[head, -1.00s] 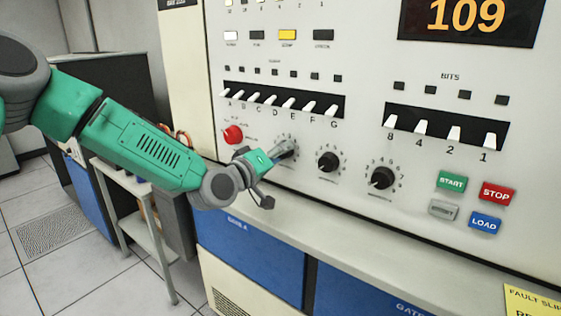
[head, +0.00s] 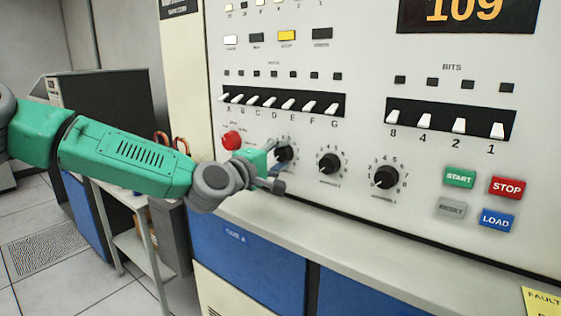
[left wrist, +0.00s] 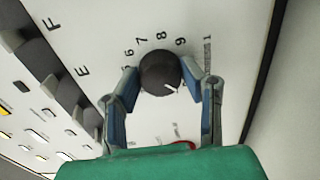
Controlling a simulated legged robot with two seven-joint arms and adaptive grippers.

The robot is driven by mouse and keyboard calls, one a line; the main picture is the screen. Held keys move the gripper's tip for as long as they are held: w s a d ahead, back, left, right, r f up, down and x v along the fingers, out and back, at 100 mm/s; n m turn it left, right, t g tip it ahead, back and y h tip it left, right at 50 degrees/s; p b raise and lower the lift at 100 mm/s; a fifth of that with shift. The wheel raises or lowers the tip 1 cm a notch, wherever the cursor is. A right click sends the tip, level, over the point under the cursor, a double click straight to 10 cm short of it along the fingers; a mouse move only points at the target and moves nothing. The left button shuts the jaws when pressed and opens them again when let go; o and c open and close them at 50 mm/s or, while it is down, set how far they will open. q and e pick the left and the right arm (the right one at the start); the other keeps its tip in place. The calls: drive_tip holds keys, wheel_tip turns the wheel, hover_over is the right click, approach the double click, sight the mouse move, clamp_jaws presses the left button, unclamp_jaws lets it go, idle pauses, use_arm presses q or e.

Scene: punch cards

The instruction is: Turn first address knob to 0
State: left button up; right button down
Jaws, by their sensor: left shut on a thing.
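The first address knob (head: 284,153) is the leftmost of three black knobs on the white panel. In the left wrist view the knob (left wrist: 160,72) sits between the two blue fingers of my left gripper (left wrist: 163,85), which is shut on it. The dial numbers 6, 7, 8 and 9 show above it. A short white pointer mark on the knob points toward the lower right in that view; the number beside it is hidden. In the head view my left gripper (head: 277,165) covers part of this dial. My right gripper is not in view.
Two more black knobs, the middle one (head: 330,163) and the right one (head: 386,177), stand to the right. A red button (head: 232,140) is just left of the gripper. White lettered switches (head: 270,102) run above. A pale ledge (head: 330,235) juts out below.

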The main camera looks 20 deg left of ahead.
use_arm(q)
drive_tip(key=shift+w+a+r+n, duration=0.15)
drive_tip(key=shift+a+n, duration=0.1)
drive_tip(key=shift+n, duration=0.05)
drive_tip(key=o, duration=0.9)
drive_tip(key=shift+o, duration=1.3)
drive_tip(key=shift+w, duration=0.1)
drive_tip(key=shift+f, duration=0.25)
drive_tip(key=v, duration=1.2)
drive_tip(key=shift+w, duration=0.1)
drive_tip(key=shift+a+f, duration=0.1)
